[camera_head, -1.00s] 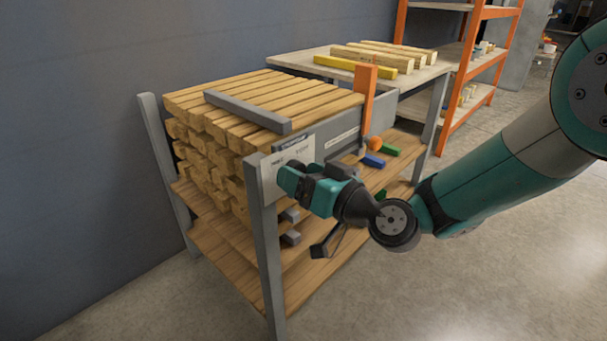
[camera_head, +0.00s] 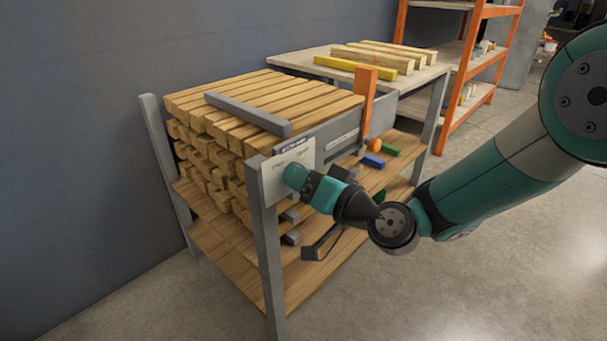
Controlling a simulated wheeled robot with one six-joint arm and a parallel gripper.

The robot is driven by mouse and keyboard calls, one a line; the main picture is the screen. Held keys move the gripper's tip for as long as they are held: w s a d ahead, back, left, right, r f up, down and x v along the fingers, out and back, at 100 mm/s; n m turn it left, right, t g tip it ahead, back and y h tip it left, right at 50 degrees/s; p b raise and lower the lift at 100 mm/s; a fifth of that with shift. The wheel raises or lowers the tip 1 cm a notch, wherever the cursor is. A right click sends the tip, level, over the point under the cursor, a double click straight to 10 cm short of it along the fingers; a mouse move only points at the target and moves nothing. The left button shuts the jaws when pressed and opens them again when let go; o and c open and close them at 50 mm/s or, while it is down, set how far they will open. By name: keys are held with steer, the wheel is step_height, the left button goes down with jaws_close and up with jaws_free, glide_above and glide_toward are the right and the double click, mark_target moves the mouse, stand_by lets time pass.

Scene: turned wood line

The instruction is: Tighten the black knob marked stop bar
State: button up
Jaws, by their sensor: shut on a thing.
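My gripper (camera_head: 292,174) is at the white label plate (camera_head: 284,163) on the front corner of the grey-framed wood rack. Its teal end covers the lower right part of the plate. The black knob marked stop bar cannot be made out; the gripper hides the spot in front of it. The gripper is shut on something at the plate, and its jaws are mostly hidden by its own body. The writing on the plate is too small to read.
The rack holds stacked wood strips (camera_head: 225,107) under a grey bar (camera_head: 247,113). An orange upright (camera_head: 364,95) stands at its right end. Green (camera_head: 390,150) and blue (camera_head: 373,160) pieces lie on the shelf behind my wrist. Open floor lies at the front right.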

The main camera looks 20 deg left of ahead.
steer(key=m+p, duration=0.1)
steer(key=m, duration=0.2)
steer(key=shift+r+m+p, duration=0.1)
steer(key=shift+m+p, duration=0.3)
steer(key=m+p, duration=0.2)
steer(key=m, duration=0.1)
steer(key=shift+m, duration=0.3)
steer(key=m+p, duration=0.3)
steer(key=m, duration=0.1)
steer(key=shift+m+p, duration=0.8)
steer(key=shift+m, duration=0.6)
steer(key=o, duration=0.9)
steer(key=shift+d, duration=0.1)
